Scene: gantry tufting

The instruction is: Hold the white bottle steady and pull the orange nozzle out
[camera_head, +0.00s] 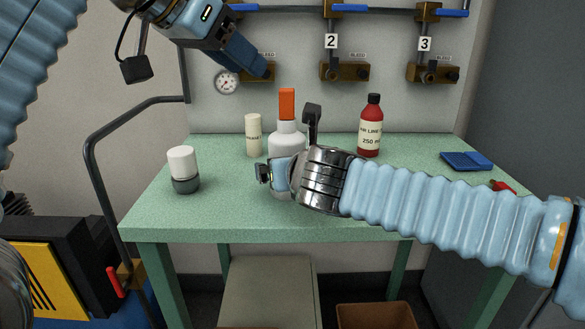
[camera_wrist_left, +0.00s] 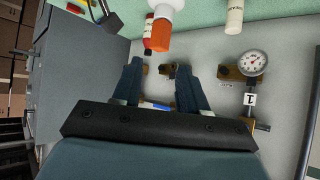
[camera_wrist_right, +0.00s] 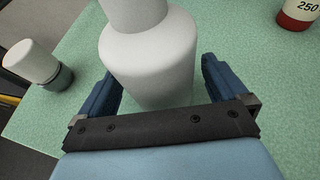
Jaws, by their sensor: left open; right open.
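The white bottle (camera_head: 287,143) stands upright on the green table with the orange nozzle (camera_head: 287,104) on its top. My right arm crosses in front of its lower body. In the right wrist view, the open fingers of my right gripper (camera_wrist_right: 160,90) lie on either side of the bottle (camera_wrist_right: 150,55); I cannot tell whether they touch it. My left gripper (camera_head: 258,66) is above and left of the nozzle in the head view, open and empty. In the left wrist view, the nozzle (camera_wrist_left: 161,36) shows beyond the open left fingers (camera_wrist_left: 160,80), apart from them.
On the green table (camera_head: 230,218) are a white-and-grey container (camera_head: 184,170), a cream bottle (camera_head: 253,135), a red bottle (camera_head: 371,128) and a blue tray (camera_head: 466,161). Valves (camera_head: 345,71) and a gauge (camera_head: 227,82) are on the back panel.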

